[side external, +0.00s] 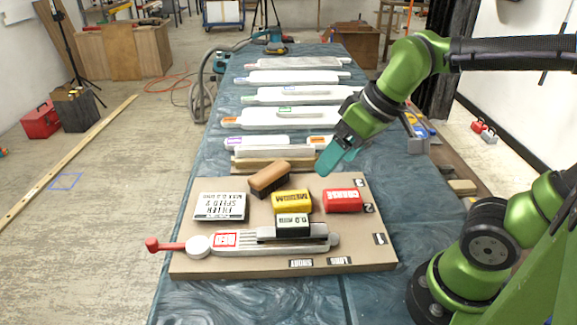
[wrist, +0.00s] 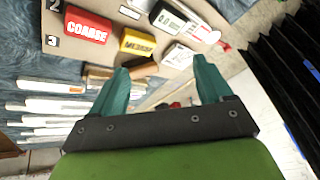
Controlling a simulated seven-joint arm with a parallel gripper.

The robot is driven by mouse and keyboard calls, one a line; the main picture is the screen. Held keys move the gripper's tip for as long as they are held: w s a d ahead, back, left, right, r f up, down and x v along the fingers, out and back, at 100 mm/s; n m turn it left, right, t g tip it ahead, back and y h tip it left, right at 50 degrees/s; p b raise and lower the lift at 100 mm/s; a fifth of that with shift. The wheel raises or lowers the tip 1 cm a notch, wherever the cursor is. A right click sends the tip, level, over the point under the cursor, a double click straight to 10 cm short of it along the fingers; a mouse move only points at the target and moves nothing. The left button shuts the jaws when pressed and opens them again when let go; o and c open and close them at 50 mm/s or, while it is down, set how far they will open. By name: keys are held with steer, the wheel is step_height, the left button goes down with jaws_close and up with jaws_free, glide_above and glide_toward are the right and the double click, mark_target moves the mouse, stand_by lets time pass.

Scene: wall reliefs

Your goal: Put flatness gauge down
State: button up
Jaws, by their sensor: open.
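A long pale bar with a white round dial and a red-knobbed rod at its left end (side external: 270,246) lies at the front of the brown board (side external: 205,265). The bar also shows partly at the top right of the wrist view (wrist: 212,38). My gripper (side external: 328,165) is open and empty, raised beyond the board's back edge. In the wrist view, nothing is between its fingers (wrist: 163,72).
The board also holds a red COARSE block (side external: 342,200), a yellow MEDIUM block (side external: 292,202), a wood-topped brush (side external: 269,178) and a white filler box (side external: 219,206). Several long pale reliefs or bars (side external: 290,95) lie across the blue-covered table (side external: 185,240) behind it.

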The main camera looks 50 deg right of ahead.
steer(key=s+m, duration=0.1)
steer(key=d+m+t, duration=0.1)
steer(key=s+m+t, duration=0.1)
steer(key=m, duration=0.1)
steer(key=shift+s+d+r, duration=0.2)
steer(key=shift+s+d, duration=0.1)
stand_by(2.5)
